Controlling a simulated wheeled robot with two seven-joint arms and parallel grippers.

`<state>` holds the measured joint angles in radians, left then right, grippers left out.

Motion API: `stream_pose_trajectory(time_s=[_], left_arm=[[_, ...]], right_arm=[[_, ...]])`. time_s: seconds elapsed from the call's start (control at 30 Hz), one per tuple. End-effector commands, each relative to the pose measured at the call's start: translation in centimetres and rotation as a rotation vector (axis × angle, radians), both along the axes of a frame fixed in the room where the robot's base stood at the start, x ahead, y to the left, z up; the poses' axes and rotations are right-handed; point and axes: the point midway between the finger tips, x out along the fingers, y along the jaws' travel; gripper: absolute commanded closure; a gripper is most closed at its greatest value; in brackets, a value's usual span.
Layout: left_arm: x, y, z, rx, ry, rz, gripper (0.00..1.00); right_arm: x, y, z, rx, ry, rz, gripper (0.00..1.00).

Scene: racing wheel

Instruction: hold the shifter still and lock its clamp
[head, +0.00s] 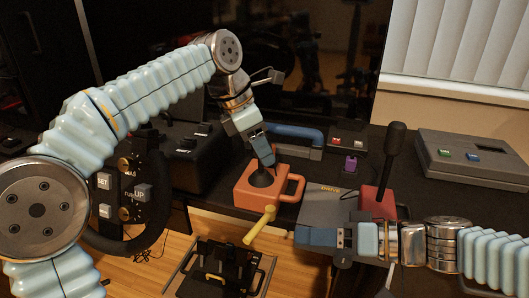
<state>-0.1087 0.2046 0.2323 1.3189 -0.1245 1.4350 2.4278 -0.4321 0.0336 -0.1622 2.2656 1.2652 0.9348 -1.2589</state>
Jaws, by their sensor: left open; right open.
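The shifter looks like the orange box (256,192) at the desk's front edge, with a black boot on top and an orange loop handle on its right side. A yellow lever (260,225), which looks like its clamp, slants down below the box. My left gripper (266,160) is open and points down at the top of the shifter, right over the boot. It hides the stick, and I cannot tell whether it touches. My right gripper (306,237) is open, points left, and is apart from the yellow lever, to its right and slightly lower.
A grey box (322,202) and a red base with a black stick (384,185) stand just behind my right gripper. A blue handle (295,133) lies behind the shifter. A steering wheel (143,190) is at left, pedals (218,268) below, a grey button box (470,158) at right.

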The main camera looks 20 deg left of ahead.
Motion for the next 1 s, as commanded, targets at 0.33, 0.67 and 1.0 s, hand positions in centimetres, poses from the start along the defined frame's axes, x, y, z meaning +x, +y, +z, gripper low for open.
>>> stream_pose_trajectory(time_s=[0.33,0.67,1.0], left_arm=[[0.3,-0.6,-1.6,0.000,0.000,-0.001,0.48],[0.3,-0.6,-1.6,0.000,0.000,-0.001,0.77],[0.3,-0.6,-1.6,0.000,0.000,-0.001,1.00]], right_arm=[[0.0,0.0,0.0,0.000,0.000,0.000,0.57],[0.0,0.0,0.0,0.000,0.000,0.000,0.57],[0.0,0.0,0.0,0.000,0.000,0.000,0.57]])
